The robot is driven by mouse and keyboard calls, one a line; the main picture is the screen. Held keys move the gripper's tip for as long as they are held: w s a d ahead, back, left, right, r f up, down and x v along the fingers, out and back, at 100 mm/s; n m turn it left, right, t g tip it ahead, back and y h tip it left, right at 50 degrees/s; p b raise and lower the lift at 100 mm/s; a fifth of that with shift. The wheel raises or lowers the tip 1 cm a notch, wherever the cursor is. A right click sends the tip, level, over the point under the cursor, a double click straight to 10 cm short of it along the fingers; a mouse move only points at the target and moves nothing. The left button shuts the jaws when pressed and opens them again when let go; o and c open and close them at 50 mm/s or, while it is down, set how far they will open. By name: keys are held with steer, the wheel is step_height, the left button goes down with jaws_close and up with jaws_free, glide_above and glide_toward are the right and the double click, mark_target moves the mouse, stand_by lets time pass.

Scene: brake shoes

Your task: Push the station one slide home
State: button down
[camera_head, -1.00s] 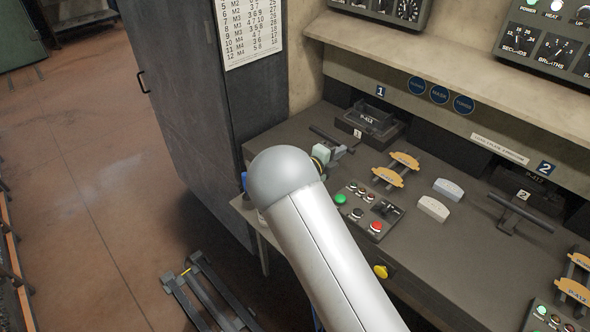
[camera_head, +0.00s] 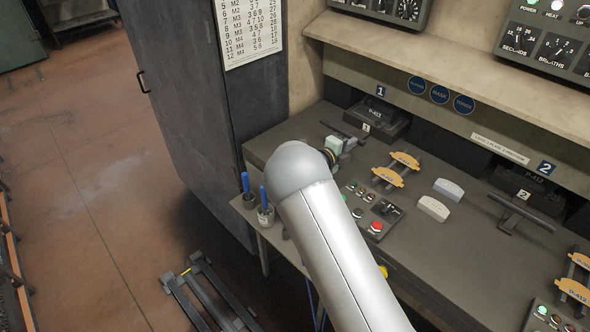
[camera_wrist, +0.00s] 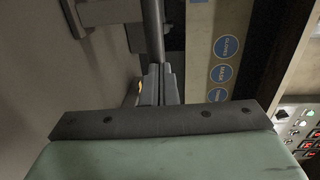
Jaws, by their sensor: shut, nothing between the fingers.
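The station one slide (camera_head: 385,124) is a dark block marked P-413 with a small 1 tag, in the bay under the blue 1 sign. Its back part lies under the shelf, and its handle bar (camera_head: 338,130) faces out to the left. My gripper (camera_head: 346,139) is at the handle, partly hidden by my arm. In the wrist view my gripper's fingers (camera_wrist: 157,72) are shut together, with nothing between them. A dark bar (camera_wrist: 153,30) runs up from just beyond the fingertips. They look to be touching or nearly so.
Yellow brake shoes (camera_head: 388,177) and pale pads (camera_head: 433,208) lie to the right of the slide. A button panel (camera_head: 372,212) is nearer the front. Station two's slide (camera_head: 528,202) is farther right. Blue-handled tools (camera_head: 264,197) stand in cups at the left edge.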

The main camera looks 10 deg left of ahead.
steer(key=shift+r+b+x, duration=0.15)
steer(key=shift+r+x, duration=0.05)
steer(key=shift+x, duration=1.7)
steer(key=shift+r+b+x, duration=0.15)
steer(key=shift+r+x, duration=0.05)
steer(key=shift+x, duration=1.75)
steer(key=p+v, duration=0.3)
steer(key=v, duration=0.5)
steer(key=shift+r, duration=0.1)
